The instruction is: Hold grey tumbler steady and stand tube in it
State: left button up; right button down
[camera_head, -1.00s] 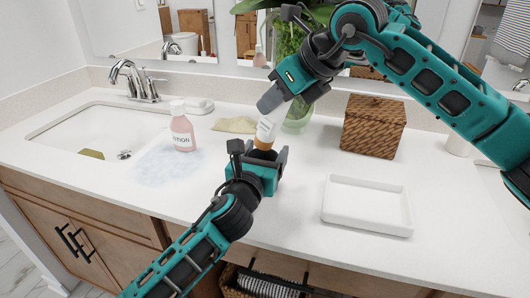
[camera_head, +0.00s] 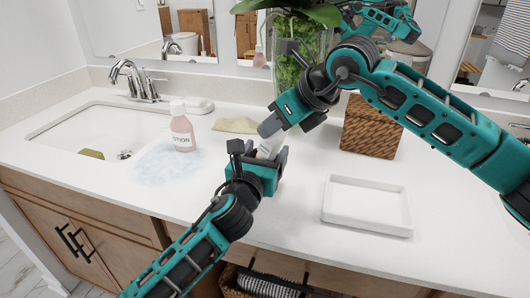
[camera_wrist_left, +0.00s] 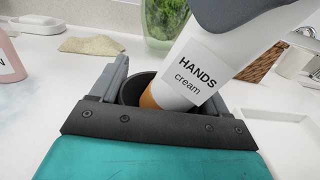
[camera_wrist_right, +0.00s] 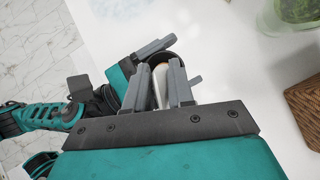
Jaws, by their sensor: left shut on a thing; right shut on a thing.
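The tube is white, lettered "HANDS cream", with an orange-brown cap pointing down. In the left wrist view the tube (camera_wrist_left: 205,80) leans to the right, its cap end within the dark grey tumbler's (camera_wrist_left: 134,88) mouth. My left gripper (camera_head: 266,160) is shut around the tumbler, which its jaws mostly hide in the head view. My right gripper (camera_head: 270,129) is shut on the tube's upper end, just above the left gripper. In the head view only a short strip of the tube (camera_head: 268,149) shows between the grippers. Whether the cap touches the tumbler's bottom is hidden.
A pink lotion bottle (camera_head: 183,131) stands left of the grippers, by the sink (camera_head: 90,130). A tan cloth (camera_head: 236,125) lies behind. A leafy glass vase (camera_head: 300,60) and a wicker box (camera_head: 371,128) stand behind right. A white tray (camera_head: 367,207) lies right, with clear counter around it.

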jog(key=c, duration=0.9)
grip_release()
jog(key=v, duration=1.2)
jog(key=shift+r, duration=0.1)
pick_arm(q)
jog(key=o, duration=1.2)
jog(key=shift+c, duration=0.2)
